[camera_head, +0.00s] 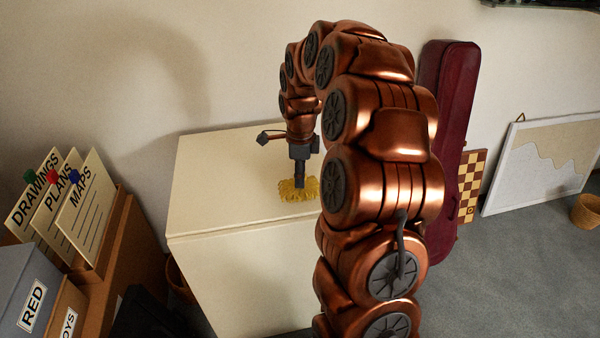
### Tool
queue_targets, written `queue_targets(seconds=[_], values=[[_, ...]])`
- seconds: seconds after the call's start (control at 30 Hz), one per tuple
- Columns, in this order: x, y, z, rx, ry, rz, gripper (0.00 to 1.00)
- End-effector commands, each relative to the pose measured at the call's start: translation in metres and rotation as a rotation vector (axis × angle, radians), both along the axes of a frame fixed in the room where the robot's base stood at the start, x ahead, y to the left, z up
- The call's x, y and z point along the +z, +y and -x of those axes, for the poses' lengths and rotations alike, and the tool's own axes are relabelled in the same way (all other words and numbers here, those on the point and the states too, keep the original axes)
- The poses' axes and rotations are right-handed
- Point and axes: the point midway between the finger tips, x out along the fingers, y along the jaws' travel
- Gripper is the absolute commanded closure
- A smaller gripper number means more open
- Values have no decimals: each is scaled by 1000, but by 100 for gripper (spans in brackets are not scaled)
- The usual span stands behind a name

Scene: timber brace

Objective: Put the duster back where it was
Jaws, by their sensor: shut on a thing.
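The duster (299,190) shows as a yellow fluffy head at the top of the cream cabinet (215,195). My gripper (300,182) points straight down just above the yellow head and is shut on the duster. Its dark fingers hide the part they hold, and I see no separate handle. The yellow head appears to be at the cabinet top, but I cannot tell whether it rests on it or hangs just above. My copper arm hides the right part of the cabinet.
Folders marked DRAWINGS, PLANS and MAPS (80,205) stand in a brown box at the left, beside a grey box (25,285) labelled RED. A maroon instrument case (450,120), a chessboard (470,185) and a framed board (540,165) lean at the right wall. The cabinet top's left side is clear.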

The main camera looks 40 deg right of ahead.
Motion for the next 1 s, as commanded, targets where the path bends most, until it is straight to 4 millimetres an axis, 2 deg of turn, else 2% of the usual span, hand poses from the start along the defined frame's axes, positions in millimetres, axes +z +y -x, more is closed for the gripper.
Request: queue_targets(seconds=[0.4, 0.43, 0.6, 0.67, 1.0], values=[[-6, 0, -1, 0, -2, 2, 100], [-5, 0, -1, 0, -2, 2, 63], [-4, 0, -1, 0, -2, 2, 46], [-4, 0, -1, 0, -2, 2, 40], [-2, 0, -1, 0, -2, 2, 40]])
